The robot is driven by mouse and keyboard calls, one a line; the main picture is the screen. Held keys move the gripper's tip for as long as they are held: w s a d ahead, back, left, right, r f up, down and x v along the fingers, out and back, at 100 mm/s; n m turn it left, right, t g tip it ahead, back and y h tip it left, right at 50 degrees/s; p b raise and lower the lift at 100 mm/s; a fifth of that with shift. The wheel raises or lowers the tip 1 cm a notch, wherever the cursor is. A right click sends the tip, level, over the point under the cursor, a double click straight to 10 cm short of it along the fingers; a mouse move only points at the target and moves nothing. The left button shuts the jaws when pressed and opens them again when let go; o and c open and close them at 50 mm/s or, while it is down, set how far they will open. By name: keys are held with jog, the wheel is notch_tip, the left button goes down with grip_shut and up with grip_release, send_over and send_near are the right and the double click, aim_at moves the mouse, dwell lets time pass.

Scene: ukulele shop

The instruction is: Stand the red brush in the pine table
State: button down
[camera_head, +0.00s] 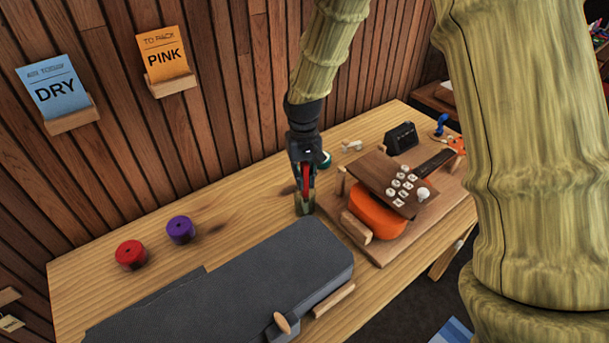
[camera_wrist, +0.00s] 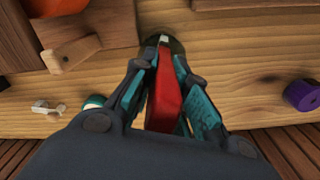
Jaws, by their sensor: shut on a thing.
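The red brush (camera_head: 306,179) is held by my gripper (camera_head: 304,172) above the light pine table (camera_head: 235,205), roughly upright. In the wrist view the brush's red handle (camera_wrist: 165,97) lies between the teal pads of my gripper (camera_wrist: 168,85), which is shut on it. Below the fingertips stands a small dark greenish cup-like piece (camera_head: 304,204) on the table, behind the grey case. In the wrist view a pale tip shows against its dark round shape (camera_wrist: 176,44) at the brush's far end. I cannot tell whether the brush's end is inside it or only above it.
A grey case (camera_head: 230,290) fills the table's front. Red (camera_head: 130,254) and purple (camera_head: 181,230) round pieces lie left. An orange ukulele (camera_head: 372,217) under a brown board with pale knobs (camera_head: 394,186) sits close on the right. The wooden wall stands behind.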

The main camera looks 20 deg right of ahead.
jog(key=c, duration=1.4)
grip_release()
jog(key=shift+f, duration=0.15)
notch_tip(320, 180, up, 12)
jog(key=shift+r+b, duration=0.2)
jog(key=shift+b, duration=0.9)
